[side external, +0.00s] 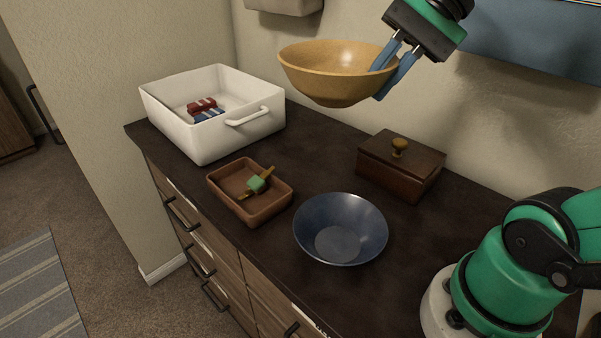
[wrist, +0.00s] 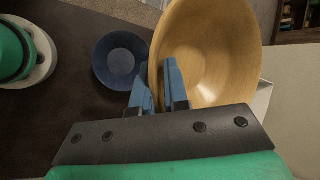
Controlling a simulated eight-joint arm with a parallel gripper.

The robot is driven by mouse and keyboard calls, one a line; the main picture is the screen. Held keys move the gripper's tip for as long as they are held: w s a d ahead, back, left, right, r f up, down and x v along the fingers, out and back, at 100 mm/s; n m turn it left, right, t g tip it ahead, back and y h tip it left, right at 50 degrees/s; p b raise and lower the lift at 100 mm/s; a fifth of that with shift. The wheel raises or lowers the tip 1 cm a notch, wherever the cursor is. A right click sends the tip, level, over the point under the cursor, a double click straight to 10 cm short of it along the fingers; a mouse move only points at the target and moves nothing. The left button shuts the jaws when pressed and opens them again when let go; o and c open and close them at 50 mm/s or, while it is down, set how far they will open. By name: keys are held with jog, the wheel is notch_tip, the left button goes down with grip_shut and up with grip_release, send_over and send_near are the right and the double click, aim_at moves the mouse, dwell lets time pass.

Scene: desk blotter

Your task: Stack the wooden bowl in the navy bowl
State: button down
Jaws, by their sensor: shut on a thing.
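The wooden bowl (side external: 335,72) is light yellow-brown and is held in the air, roughly upright, above the dark counter. My gripper (side external: 385,82) is shut on its right rim in the side view, one blue finger inside the bowl and one outside. In the wrist view the wooden bowl (wrist: 215,50) fills the upper right, with my gripper (wrist: 160,92) across its left wall. The navy bowl (side external: 341,229) stands empty and upright on the counter, lower than the wooden bowl and apart from it. It also shows in the wrist view (wrist: 120,58), left of the wooden bowl.
A white bin (side external: 208,142) with red and blue items stands at the back left. A brown tray (side external: 262,208) holding a green-and-yellow item lies left of the navy bowl. A lidded wooden box (side external: 402,170) stands behind the navy bowl. Bare counter (side external: 310,155) lies between them.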

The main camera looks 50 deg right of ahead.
notch_tip(320, 180, down, 19)
jog(key=shift+r, duration=0.1)
dwell(0.7)
jog(key=shift+f, duration=0.65)
jog(key=c, duration=0.9)
grip_release()
